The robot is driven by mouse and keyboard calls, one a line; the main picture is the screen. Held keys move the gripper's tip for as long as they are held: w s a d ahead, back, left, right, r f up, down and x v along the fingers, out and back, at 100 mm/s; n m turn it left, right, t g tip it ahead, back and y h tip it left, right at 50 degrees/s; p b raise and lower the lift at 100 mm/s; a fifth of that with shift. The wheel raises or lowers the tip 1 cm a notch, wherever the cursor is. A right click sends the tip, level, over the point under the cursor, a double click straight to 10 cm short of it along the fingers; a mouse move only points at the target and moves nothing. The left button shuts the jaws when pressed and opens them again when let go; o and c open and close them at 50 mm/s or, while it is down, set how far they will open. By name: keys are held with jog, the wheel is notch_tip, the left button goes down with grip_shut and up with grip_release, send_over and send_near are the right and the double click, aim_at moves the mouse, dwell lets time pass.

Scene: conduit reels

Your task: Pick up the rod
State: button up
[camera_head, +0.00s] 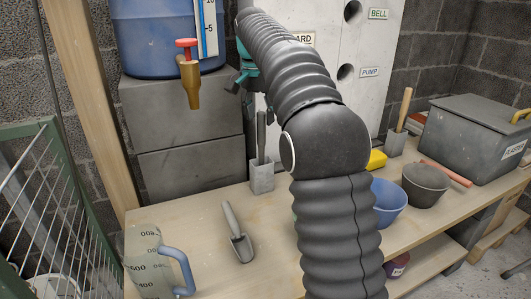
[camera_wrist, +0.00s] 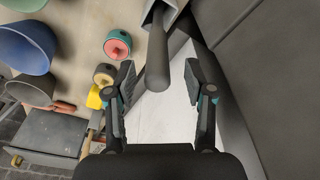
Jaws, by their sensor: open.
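The dark grey rod (camera_head: 261,135) stands upright in a small grey block holder (camera_head: 261,177) on the wooden bench. In the wrist view the rod (camera_wrist: 157,62) shows end-on, its rounded end pointing towards me. My gripper (camera_wrist: 159,78) is open, with one finger on each side of the rod's end and visible gaps to both.
Grey blocks (camera_head: 190,155) stand left of the rod. A panel (camera_head: 345,75) rises behind.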

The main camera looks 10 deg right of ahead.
aim_at(262, 130)
jog(key=shift+w+d+f, duration=0.1)
jog(key=shift+d+f, duration=0.05)
jog(key=shift+f, duration=1.2)
jog(key=shift+w+d+f, duration=0.1)
jog(key=shift+f, duration=1.25)
grip_shut()
